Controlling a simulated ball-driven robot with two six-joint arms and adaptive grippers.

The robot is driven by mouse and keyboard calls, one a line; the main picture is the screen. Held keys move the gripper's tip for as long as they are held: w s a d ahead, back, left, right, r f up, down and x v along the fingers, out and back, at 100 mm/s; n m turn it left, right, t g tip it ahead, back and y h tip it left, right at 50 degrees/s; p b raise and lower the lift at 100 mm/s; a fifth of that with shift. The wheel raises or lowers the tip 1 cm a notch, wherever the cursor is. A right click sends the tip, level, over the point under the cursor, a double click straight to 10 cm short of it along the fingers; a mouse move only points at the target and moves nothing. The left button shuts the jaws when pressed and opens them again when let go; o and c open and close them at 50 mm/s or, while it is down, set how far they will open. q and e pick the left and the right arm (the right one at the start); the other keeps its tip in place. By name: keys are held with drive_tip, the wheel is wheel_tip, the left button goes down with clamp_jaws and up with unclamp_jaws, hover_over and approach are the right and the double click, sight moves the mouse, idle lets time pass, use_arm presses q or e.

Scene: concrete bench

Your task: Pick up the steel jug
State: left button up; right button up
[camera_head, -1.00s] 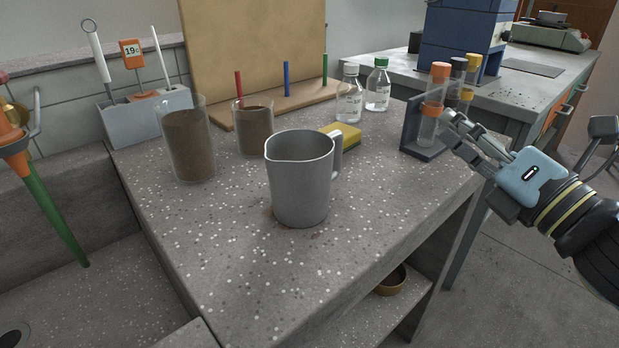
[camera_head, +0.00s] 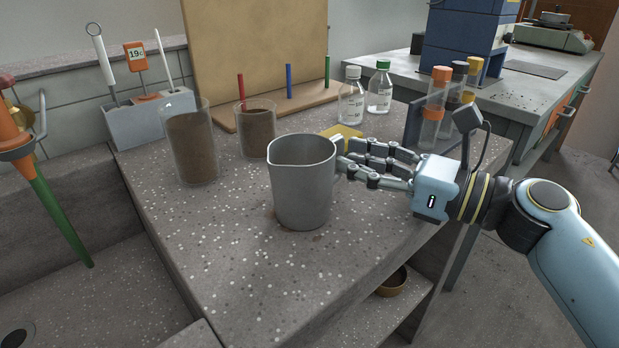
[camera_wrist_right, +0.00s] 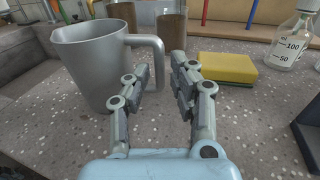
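The steel jug (camera_head: 302,185) stands upright on the speckled bench, its spout to the left and its handle to the right. In the right wrist view the jug (camera_wrist_right: 88,68) is at the left, and its handle (camera_wrist_right: 158,58) lies between the fingertip directions. My right gripper (camera_head: 362,164) is at the jug's right side, its fingers pointing left at the handle and partly covering it. In the right wrist view the gripper (camera_wrist_right: 160,80) is open, with a visible gap between the fingers. Whether a finger touches the handle I cannot tell. My left gripper is not in view.
A yellow sponge (camera_wrist_right: 227,67) lies right behind the gripper. Two brown-filled beakers (camera_head: 192,147) (camera_head: 257,135) stand behind the jug. Bottles (camera_head: 351,98) and a tube rack (camera_head: 418,125) are at the back right. The bench front is clear.

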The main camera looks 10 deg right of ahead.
drive_tip(key=x, duration=0.3)
clamp_jaws()
idle(0.4)
